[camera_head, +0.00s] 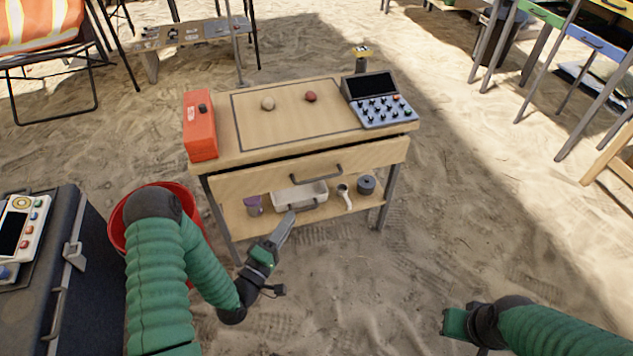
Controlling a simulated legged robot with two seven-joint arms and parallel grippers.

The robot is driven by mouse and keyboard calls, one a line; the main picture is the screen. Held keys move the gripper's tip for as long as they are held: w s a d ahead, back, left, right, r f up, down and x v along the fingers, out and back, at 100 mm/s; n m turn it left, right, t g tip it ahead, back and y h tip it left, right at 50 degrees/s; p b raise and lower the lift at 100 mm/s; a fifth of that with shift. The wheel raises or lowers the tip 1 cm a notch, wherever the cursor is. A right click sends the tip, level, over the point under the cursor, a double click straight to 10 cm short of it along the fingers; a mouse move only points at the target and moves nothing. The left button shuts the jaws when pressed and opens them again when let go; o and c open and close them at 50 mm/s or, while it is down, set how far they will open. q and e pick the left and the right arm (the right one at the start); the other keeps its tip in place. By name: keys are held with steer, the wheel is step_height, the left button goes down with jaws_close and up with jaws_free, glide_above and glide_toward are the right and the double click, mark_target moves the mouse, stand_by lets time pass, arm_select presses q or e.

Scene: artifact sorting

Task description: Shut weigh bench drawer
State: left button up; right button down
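The wooden weigh bench (225,122) stands on the sand at the centre. Its drawer front (260,182) has a dark handle (317,172). A dark gap shows between the bench top and the drawer front, so the drawer looks slightly pulled out. My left gripper (287,222) points up towards the bench, below and left of the handle in the picture and apart from it. Its fingers are seen edge-on, so their opening is unclear. My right gripper (455,323) is low at the right, away from the bench; its fingers do not show clearly.
The bench top bears an orange-red box (200,130), two small stones (268,103) (311,97) and a control console (380,105). The lower shelf holds a white tray (300,194), cups and a grey roll. A red bucket (117,225) and dark case (85,270) stand left. Sand right of the bench is clear.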

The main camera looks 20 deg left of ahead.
mark_target(316, 180)
arm_select(q)
steer(key=b+x, duration=0.5)
steer(key=x, duration=1)
steer(key=shift+d+f, duration=0.1)
steer(key=shift+f, duration=0.05)
steer(key=shift+w, duration=0.35)
steer(key=shift+r, duration=0.2)
jaws_close()
steer(key=shift+f, duration=0.2)
